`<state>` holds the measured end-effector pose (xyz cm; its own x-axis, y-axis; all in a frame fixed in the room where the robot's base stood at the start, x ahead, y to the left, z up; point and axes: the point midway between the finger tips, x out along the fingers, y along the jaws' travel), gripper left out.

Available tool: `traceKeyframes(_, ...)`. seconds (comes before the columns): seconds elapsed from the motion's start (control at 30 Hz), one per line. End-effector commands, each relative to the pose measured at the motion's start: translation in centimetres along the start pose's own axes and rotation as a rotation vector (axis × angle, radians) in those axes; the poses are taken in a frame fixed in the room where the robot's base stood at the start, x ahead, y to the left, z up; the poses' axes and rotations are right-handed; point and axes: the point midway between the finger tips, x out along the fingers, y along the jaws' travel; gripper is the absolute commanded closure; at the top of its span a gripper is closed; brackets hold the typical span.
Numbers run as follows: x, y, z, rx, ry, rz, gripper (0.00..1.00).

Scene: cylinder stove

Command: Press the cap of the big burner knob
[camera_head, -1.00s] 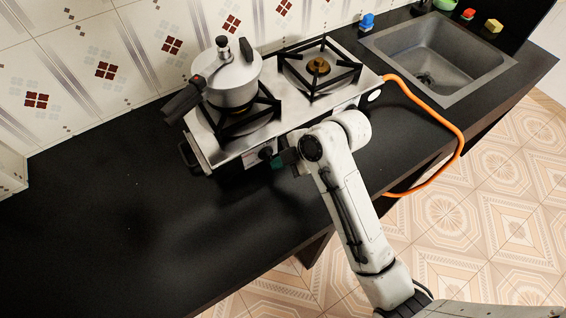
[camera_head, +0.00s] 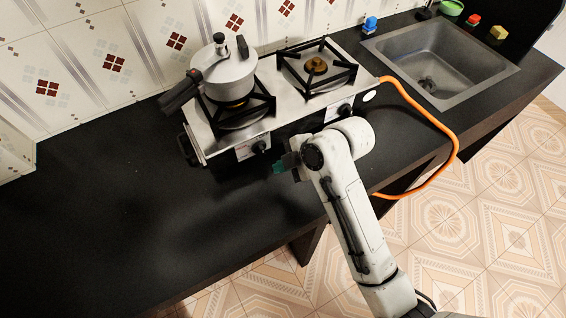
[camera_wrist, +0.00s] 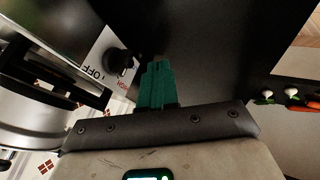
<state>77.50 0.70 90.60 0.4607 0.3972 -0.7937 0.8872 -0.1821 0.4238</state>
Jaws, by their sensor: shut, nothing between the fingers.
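The stove (camera_head: 225,140) stands on the black counter with two black knobs on its front. The left knob (camera_head: 260,147), below the burner that bears the pressure cooker, also shows in the wrist view (camera_wrist: 118,61), beside "OFF" and "HIGH" marks. I cannot tell from the frames which burner is the big one. My gripper (camera_head: 278,168) is in front of the left knob, a little apart from it. Its green fingers (camera_wrist: 155,70) are shut and empty, to the right of the knob in the wrist view.
A pressure cooker (camera_head: 225,72) sits on the left burner, its dark handle pointing left. The right burner (camera_head: 316,66) is bare. An orange hose (camera_head: 452,130) loops from the stove's right side. A sink (camera_head: 440,65) lies at the right. The counter's left part (camera_head: 90,220) is clear.

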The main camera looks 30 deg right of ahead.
Motion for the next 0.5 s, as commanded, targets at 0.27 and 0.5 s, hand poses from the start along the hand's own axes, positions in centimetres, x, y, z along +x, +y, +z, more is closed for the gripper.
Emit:
traceKeyframes(0.27, -3.8, -0.1, 0.1, -0.001, 0.0, 0.0, 1.0)
traceKeyframes(0.5, -7.4, -0.2, 0.1, 0.0, 0.0, -0.001, 1.0)
